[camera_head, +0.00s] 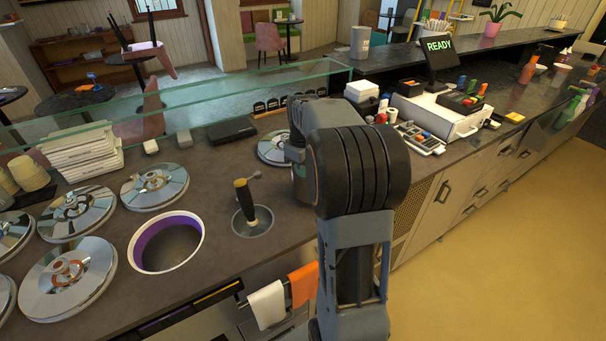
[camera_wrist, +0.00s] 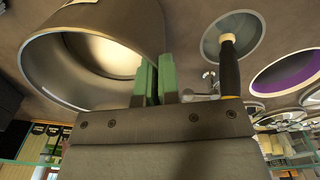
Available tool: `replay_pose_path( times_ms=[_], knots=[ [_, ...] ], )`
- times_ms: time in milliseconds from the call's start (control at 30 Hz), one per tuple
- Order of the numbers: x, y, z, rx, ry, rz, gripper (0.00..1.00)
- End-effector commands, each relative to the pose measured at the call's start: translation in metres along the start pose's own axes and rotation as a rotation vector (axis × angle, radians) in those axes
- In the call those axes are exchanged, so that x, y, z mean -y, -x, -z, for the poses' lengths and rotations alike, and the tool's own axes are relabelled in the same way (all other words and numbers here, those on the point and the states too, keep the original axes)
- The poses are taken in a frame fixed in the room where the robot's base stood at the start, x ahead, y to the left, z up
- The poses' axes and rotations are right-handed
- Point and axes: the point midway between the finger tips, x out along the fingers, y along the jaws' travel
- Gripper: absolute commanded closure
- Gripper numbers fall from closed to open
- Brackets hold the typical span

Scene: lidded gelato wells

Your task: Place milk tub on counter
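A grey round tub (camera_wrist: 147,28) with a pale inside fills the upper left of the wrist view, its open mouth towards my gripper. I take it for the milk tub. My gripper (camera_wrist: 157,78) has its green fingers at the tub's rim, one on each side of the wall, and looks shut on it. In the head view my arm hides the gripper and most of the space around it. The dark counter (camera_head: 215,265) runs across the head view. I cannot tell whether the tub touches the counter.
An open purple-lined well (camera_head: 168,242) and a small round well with a black-handled tool (camera_head: 246,205) lie left of my arm. Several metal lids (camera_head: 155,185) cover the left side. A lone lid (camera_head: 272,148) lies behind my arm. A glass screen (camera_head: 230,90) stands along the back.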

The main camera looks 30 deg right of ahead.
Motion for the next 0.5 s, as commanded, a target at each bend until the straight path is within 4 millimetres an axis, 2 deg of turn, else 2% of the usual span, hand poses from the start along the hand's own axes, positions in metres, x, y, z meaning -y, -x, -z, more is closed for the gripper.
replay_pose_path(
  times_ms=[200,500],
  knots=[
    [0.001,-0.020,0.000,-0.002,0.000,-0.002,1.00],
    [0.001,-0.023,0.000,-0.002,0.000,-0.002,1.00]
  ],
)
